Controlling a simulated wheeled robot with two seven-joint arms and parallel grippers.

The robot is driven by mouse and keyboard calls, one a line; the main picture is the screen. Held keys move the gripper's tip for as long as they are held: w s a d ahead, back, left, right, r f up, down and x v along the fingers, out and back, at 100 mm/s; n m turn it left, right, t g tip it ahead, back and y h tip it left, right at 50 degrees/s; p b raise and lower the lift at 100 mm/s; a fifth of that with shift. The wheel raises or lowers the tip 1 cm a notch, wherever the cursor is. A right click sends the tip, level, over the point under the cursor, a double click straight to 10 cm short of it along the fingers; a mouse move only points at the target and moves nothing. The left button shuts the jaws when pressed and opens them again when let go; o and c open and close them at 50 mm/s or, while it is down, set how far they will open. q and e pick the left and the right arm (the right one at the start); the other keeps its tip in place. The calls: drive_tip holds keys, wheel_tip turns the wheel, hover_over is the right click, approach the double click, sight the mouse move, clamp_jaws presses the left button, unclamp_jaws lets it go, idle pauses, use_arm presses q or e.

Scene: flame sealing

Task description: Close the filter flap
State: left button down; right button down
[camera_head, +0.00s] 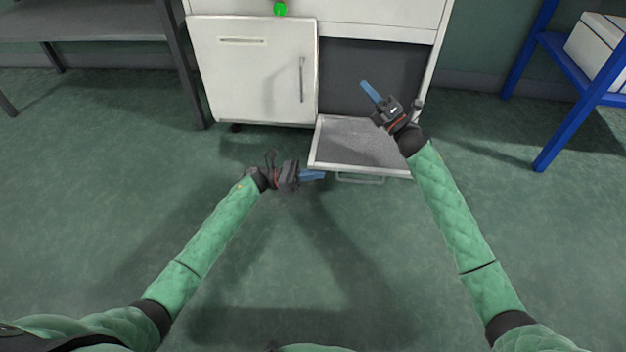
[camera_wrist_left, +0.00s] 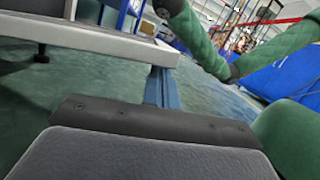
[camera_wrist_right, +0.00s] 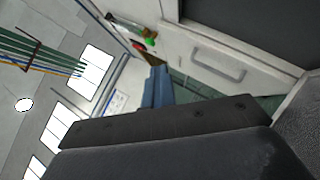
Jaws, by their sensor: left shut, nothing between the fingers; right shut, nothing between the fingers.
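The filter flap (camera_head: 345,140) hangs open at the bottom of the white cabinet, folded down and outward, with its grey inner face up. Its handle (camera_head: 360,179) is on the front edge. My left gripper (camera_head: 314,175) is shut and empty by the flap's front left corner. In the left wrist view its blue fingers (camera_wrist_left: 160,90) are close to the flap's edge (camera_wrist_left: 90,35); I cannot tell whether they touch. My right gripper (camera_head: 370,92) is shut and empty, above the flap and in front of the dark opening (camera_head: 350,60). Its fingers also show in the right wrist view (camera_wrist_right: 155,88).
A closed white door (camera_head: 250,70) with a vertical handle is left of the opening. A green knob (camera_head: 280,9) sits above it. A grey table (camera_head: 90,25) stands left; a blue rack (camera_head: 570,130) with a white box (camera_head: 598,48) stands right. The floor in front is clear.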

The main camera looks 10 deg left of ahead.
use_arm(q)
drive_tip(key=shift+r, duration=0.2)
drive_tip(key=shift+w+r, duration=0.1)
drive_tip(key=shift+r, duration=0.7)
use_arm(e)
drive_tip(key=c, duration=2.2)
unclamp_jaws()
drive_tip(key=c, duration=1.5)
unclamp_jaws()
